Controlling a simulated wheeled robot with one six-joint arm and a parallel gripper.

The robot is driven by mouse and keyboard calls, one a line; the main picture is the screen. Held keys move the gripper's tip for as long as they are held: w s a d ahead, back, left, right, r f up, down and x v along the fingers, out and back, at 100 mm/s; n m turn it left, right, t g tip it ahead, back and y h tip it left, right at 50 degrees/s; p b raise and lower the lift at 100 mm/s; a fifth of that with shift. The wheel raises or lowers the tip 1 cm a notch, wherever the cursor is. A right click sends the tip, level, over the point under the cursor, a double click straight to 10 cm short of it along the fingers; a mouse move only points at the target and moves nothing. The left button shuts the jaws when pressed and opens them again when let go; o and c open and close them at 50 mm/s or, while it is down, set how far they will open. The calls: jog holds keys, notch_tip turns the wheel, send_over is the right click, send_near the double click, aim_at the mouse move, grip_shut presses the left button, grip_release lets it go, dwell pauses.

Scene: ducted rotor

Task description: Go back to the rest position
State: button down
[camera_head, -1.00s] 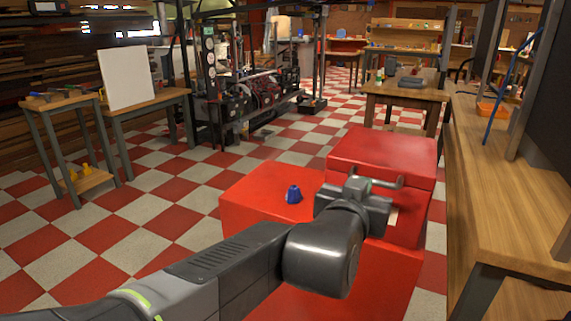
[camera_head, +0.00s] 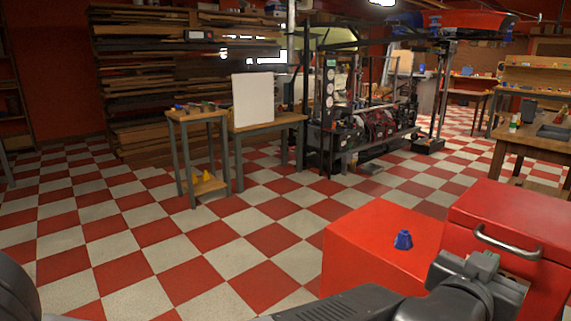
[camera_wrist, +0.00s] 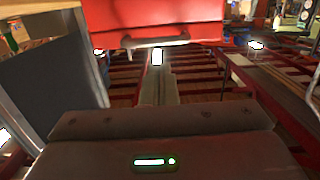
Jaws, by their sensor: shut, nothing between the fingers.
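My gripper (camera_head: 465,268) is in the lower right of the head view, at the end of my dark grey arm. It appears just left of and in front of the metal handle (camera_head: 507,244) on the red chest (camera_head: 520,215). Its jaws are shut with nothing held. The fingertips are small and hard to make out. In the wrist view a narrow pale strip, seemingly the closed fingers (camera_wrist: 157,88), sits beyond a dark grey housing with a green light. The chest front and handle show at the top of that view. Any gap between gripper and handle cannot be told.
A small blue object (camera_head: 403,240) stands on the lower red box (camera_head: 365,225), left of my gripper. Two small tables with a white board (camera_head: 253,98) stand farther back left. A machine frame (camera_head: 365,125) is behind. The checkered floor at left (camera_head: 130,230) is clear.

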jog(key=w+d+r+b, duration=0.1)
jog(key=w+d+r, duration=0.1)
jog(key=w+d, duration=0.2)
jog(key=shift+w+d+b, duration=0.2)
jog(key=shift+d+b, duration=0.1)
jog(key=shift+d, duration=0.4)
jog(key=shift+f, duration=0.15)
